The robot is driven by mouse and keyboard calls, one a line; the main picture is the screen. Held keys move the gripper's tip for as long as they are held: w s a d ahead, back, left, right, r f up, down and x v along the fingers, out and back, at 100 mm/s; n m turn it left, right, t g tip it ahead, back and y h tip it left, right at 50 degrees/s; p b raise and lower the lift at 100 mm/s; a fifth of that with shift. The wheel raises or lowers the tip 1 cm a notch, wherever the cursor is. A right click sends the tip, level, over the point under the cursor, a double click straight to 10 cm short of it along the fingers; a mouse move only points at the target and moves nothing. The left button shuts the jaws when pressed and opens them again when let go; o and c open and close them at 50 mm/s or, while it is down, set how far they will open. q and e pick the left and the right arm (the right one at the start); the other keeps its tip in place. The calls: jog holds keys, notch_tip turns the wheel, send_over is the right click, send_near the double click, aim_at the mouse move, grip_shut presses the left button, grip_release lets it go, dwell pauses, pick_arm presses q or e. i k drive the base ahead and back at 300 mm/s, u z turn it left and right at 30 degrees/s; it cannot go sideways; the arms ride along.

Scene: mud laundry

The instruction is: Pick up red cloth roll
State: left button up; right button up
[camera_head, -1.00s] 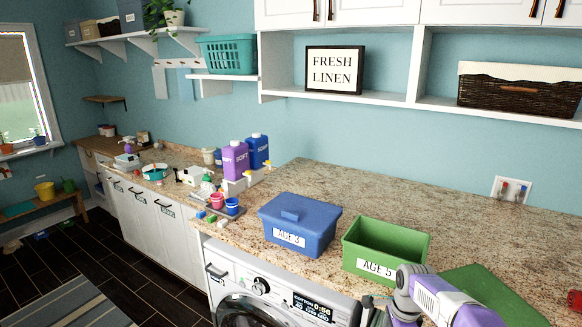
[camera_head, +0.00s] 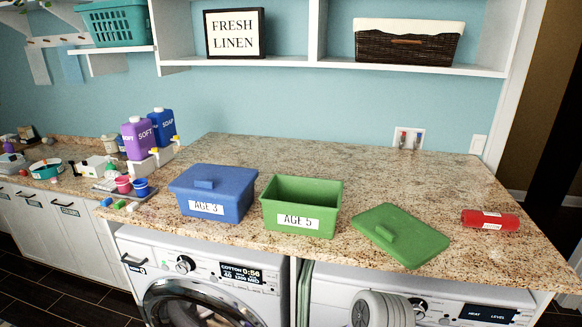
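The red cloth roll (camera_head: 490,219) lies on its side near the right end of the granite counter, with white labels around its middle. It is right of the green lid (camera_head: 401,234). Nothing touches it. Part of one of my arms shows at the bottom edge, in front of the right-hand machine. No gripper fingers are visible, so neither gripper is in view.
An open green bin (camera_head: 301,226) labelled AGE 5 and a lidded blue bin (camera_head: 212,194) labelled AGE 3 stand left of the lid. Detergent bottles (camera_head: 139,139) are farther left. The counter (camera_head: 330,160) behind the bins is clear. A wall edges the right side.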

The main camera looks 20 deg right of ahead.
aim_at(508, 223)
jog(key=u, duration=1.25)
jog(key=k, duration=1.3)
jog(key=z, duration=1.85)
